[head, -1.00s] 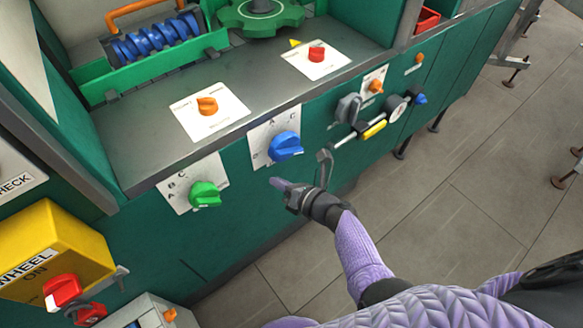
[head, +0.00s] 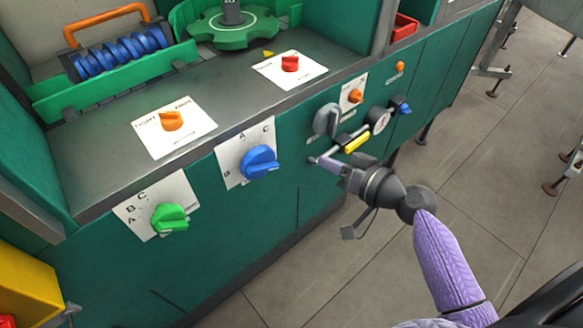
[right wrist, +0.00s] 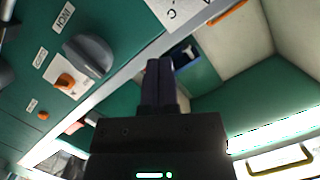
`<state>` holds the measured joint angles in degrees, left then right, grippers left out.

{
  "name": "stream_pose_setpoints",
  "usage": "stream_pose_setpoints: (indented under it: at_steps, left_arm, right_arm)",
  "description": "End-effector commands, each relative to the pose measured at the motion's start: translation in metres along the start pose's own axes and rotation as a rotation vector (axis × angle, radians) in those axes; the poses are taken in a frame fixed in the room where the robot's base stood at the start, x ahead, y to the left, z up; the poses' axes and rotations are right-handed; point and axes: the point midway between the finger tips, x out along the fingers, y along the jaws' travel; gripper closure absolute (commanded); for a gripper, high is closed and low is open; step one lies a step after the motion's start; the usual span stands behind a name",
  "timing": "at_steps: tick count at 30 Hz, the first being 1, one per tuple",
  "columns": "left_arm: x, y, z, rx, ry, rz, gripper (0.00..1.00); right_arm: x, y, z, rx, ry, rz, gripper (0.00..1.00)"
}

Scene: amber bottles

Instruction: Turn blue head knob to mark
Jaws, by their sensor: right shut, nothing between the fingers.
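The blue knob (head: 259,162) sits on a white plate (head: 229,158) on the green cabinet front in the head view. The letters A and C show above it and B at its left. I cannot tell which letter its grip points to. My right gripper (head: 322,162) is shut and empty, to the right of the blue knob and apart from it, near the yellow-gripped handle. In the right wrist view its closed fingers (right wrist: 160,82) point up the picture, and no blue knob shows there. My left gripper is not in view.
A green knob (head: 169,217) is to the left of the blue one. A grey knob (head: 327,119), a yellow handle (head: 356,143) and a gauge (head: 378,120) are to the right. Orange (head: 172,121) and red (head: 290,64) knobs sit on the ledge above.

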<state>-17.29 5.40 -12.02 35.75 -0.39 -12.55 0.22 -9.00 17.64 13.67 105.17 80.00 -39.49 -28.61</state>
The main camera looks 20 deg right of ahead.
Motion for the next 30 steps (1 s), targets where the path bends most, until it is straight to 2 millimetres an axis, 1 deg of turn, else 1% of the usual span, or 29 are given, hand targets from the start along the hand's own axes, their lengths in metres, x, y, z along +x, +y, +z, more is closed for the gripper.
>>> stream_pose_setpoints:
  at_steps: [1, 2, 5, 11, 18, 21, 24, 30]
  left_arm:
    - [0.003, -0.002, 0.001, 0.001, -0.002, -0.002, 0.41]
    - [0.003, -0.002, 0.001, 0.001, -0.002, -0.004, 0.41]
    - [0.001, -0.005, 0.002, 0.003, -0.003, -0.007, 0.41]
    - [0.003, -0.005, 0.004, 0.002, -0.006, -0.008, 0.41]
    - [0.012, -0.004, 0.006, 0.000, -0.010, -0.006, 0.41]
    - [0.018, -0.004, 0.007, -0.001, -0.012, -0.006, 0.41]
    - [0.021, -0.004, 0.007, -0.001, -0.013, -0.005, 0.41]
    - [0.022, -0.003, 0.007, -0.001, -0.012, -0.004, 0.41]
  right_arm:
    - [0.001, -0.001, -0.001, -0.061, 0.002, -0.002, 1.00]
    - [0.001, -0.001, -0.002, -0.086, 0.004, -0.003, 1.00]
    - [0.010, -0.002, -0.004, -0.104, 0.007, -0.003, 1.00]
    - [0.052, -0.003, -0.004, -0.099, 0.007, -0.005, 1.00]
    - [0.104, -0.003, -0.003, -0.097, 0.005, -0.005, 1.00]
    - [0.106, 0.000, 0.019, -0.093, 0.002, -0.003, 1.00]
    - [0.108, 0.001, 0.029, -0.095, 0.002, -0.003, 1.00]
    - [0.110, 0.001, 0.036, -0.097, 0.004, -0.003, 1.00]
